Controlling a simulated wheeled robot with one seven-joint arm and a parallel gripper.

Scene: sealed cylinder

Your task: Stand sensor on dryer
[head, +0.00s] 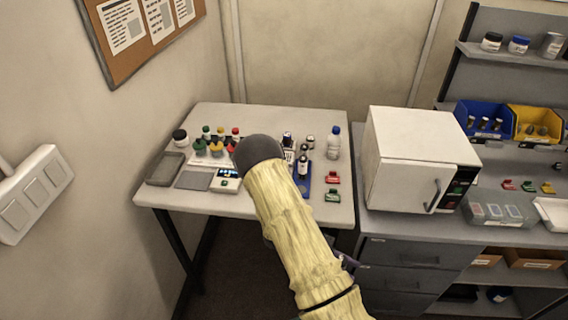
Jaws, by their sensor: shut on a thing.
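The dryer seems to be the white box-shaped oven (405,150) on the grey drawer cabinet at right. It has a door handle and a dark control panel on its right front. Its flat top is bare. I cannot pick out the sensor for sure; small dark-and-white cylinders (303,160) stand on the table beside my arm. My yellow-sleeved arm reaches up over the table's front edge and ends in view at a dark rounded part. My gripper is hidden behind the arm, so its jaws and anything in them do not show.
The light table (265,113) holds several colour-capped bottles, a grey tray (165,168), a small display device (227,180), a blue stand (304,182), a clear bottle (333,141), and red and green clips. Blue (485,118) and yellow bins stand right of the oven.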

